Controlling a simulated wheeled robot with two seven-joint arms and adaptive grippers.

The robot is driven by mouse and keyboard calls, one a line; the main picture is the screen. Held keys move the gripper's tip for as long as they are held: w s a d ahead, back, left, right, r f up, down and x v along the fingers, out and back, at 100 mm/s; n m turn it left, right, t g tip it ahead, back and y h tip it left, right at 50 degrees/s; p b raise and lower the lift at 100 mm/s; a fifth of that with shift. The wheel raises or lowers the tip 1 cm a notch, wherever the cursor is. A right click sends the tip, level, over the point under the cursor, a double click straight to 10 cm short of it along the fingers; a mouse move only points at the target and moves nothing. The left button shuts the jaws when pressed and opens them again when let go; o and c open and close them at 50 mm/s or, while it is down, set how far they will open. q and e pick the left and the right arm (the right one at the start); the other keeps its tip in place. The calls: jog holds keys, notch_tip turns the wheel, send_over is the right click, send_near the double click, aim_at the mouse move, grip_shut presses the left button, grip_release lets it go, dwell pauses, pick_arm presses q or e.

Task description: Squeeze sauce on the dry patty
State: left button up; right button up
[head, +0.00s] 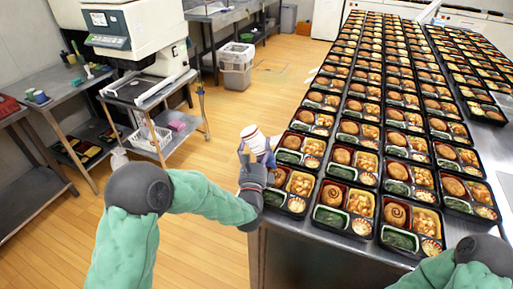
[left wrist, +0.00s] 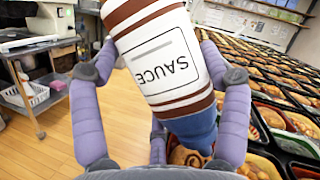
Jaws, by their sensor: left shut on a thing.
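My left gripper (head: 256,163) is shut on the sauce bottle (head: 254,139), beside the left edge of the front trays. In the left wrist view the bottle (left wrist: 165,62) is white with brown bands. Its SAUCE label is upside down and its blue end (left wrist: 192,130) points down, between my fingers. Below that end a brown patty (left wrist: 188,157) with a swirl partly shows. In the head view one front patty (head: 396,214) has a dark ring. Another front patty (head: 332,195) looks plainer, but I cannot tell surely which is dry. My right gripper is out of view.
Rows of black bento trays (head: 343,207) cover the steel table (head: 290,250), leaving a narrow bare strip in front. A cart (head: 150,105) with a machine, a grey bin (head: 236,66) and a side bench stand left. The wooden floor between is clear.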

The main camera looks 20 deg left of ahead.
aim_at(256, 131)
pick_arm(q)
notch_tip(256, 131, up, 7)
jog(key=p, duration=0.5)
jog(key=shift+r, duration=0.1)
dwell(0.3)
